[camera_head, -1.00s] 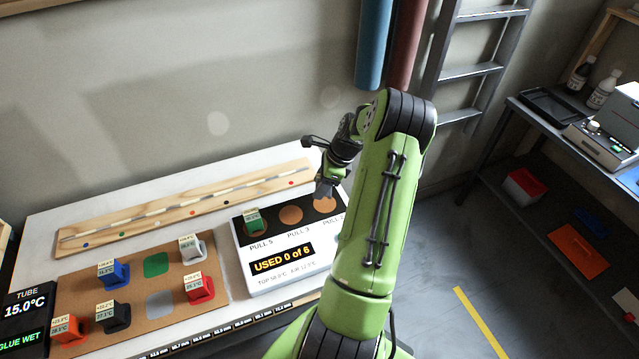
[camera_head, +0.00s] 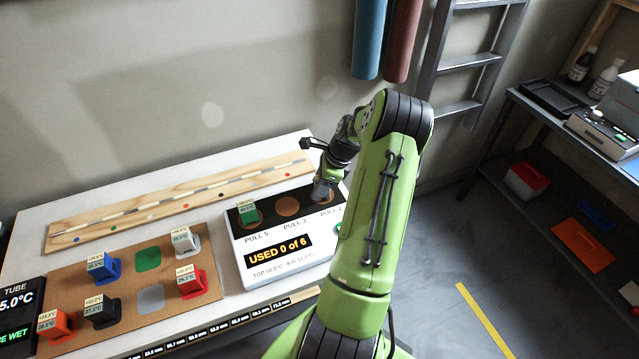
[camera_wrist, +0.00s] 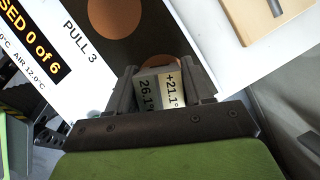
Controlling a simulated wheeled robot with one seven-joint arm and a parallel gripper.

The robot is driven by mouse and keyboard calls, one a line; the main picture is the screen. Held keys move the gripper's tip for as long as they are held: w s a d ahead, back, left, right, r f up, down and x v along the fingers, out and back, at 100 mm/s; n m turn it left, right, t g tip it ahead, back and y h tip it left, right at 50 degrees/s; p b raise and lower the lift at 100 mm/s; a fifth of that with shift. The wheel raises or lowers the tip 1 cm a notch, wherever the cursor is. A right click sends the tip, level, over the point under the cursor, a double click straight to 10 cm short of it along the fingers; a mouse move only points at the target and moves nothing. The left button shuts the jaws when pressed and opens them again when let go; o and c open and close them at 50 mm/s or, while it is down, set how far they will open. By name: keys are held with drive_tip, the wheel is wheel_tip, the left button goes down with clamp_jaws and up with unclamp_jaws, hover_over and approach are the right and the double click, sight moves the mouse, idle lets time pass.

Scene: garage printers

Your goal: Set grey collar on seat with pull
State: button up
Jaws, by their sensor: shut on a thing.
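My gripper (camera_head: 322,194) is shut on a collar with a pale label (camera_wrist: 160,92) reading +21.1 and 26.1. The label hides most of the collar, so its colour is hard to tell. The gripper is low over the rightmost seat of the white unit (camera_head: 290,270); a brown rim of that seat (camera_wrist: 168,60) shows past the jaws in the wrist view. I cannot tell whether the collar touches it. The middle seat, PULL 3 (camera_head: 288,206), is an empty brown disc. A green collar (camera_head: 248,213) stands on the PULL 5 seat.
A brown board (camera_head: 130,275) at left holds blue (camera_head: 103,268), white (camera_head: 186,242), red (camera_head: 192,284), black (camera_head: 103,313) and orange (camera_head: 55,323) collars. Its green and grey patches are bare. A wooden strip (camera_head: 180,208) lies behind. The display reads USED 0 of 6.

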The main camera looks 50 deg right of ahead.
drive_tip(key=o, duration=1.1)
drive_tip(key=shift+f, duration=0.15)
